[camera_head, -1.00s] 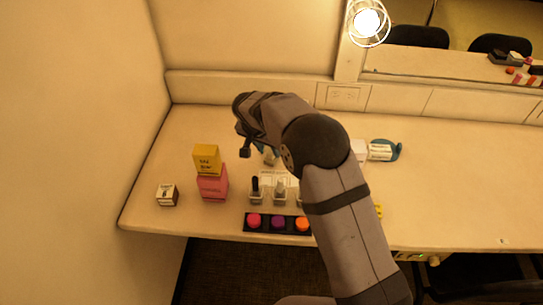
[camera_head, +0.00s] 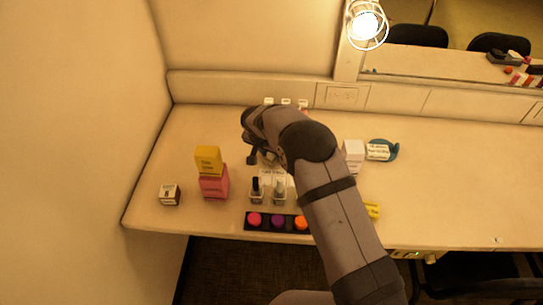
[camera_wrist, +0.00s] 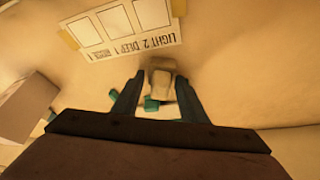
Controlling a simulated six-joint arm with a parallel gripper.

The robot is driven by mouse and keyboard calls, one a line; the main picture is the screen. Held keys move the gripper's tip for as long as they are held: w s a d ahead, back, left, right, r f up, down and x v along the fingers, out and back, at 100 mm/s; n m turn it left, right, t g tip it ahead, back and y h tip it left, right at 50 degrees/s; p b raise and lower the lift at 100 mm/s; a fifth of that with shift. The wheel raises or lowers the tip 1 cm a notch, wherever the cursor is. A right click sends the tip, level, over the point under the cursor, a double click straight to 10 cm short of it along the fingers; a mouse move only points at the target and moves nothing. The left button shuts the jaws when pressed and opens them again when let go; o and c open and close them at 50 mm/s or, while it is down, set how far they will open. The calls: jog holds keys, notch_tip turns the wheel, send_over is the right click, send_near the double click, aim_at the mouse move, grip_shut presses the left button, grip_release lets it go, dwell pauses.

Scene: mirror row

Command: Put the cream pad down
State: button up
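A cream pad (camera_wrist: 162,87) shows between my fingertips in the wrist view, with small teal pieces beside it. My gripper (camera_wrist: 159,78) has its two dark fingers apart. A gap shows on the pad's left, and the right finger lies very close to it. I cannot tell whether the pad rests on the counter. A printed card (camera_wrist: 125,22) with pale squares and the words LIGHT and DEEP lies just past the fingertips. In the head view my gripper is low over the counter behind the bottles, mostly hidden by my arm, and the pad cannot be made out.
A yellow box (camera_head: 208,160) stands on a pink box (camera_head: 214,186), with a small box (camera_head: 170,194) to the left. Nail bottles (camera_head: 257,190) and a dark colour tray (camera_head: 278,222) stand in front. A white box (camera_head: 353,153) and blue item (camera_head: 388,152) stand right. The far right counter is clear.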

jog(key=shift+c, duration=0.6)
jog(key=c, duration=0.8)
notch_tip(320, 180, up, 10)
jog(key=shift+f+b, duration=0.1)
jog(key=shift+b, duration=1.1)
jog(key=shift+w+a+r, duration=0.1)
jog(key=shift+a+r, duration=0.05)
jog(key=shift+r, duration=0.5)
notch_tip(320, 180, up, 2)
jog(key=n+y, duration=0.1)
jog(key=n, duration=0.2)
send_over(270, 162)
jog(key=s, duration=0.3)
notch_tip(270, 162, down, 3)
jog(key=shift+w+a+r+n+t+y+p, duration=0.15)
jog(key=shift+w+a+n+t+y+p, duration=0.25)
jog(key=shift+a+n, duration=0.45)
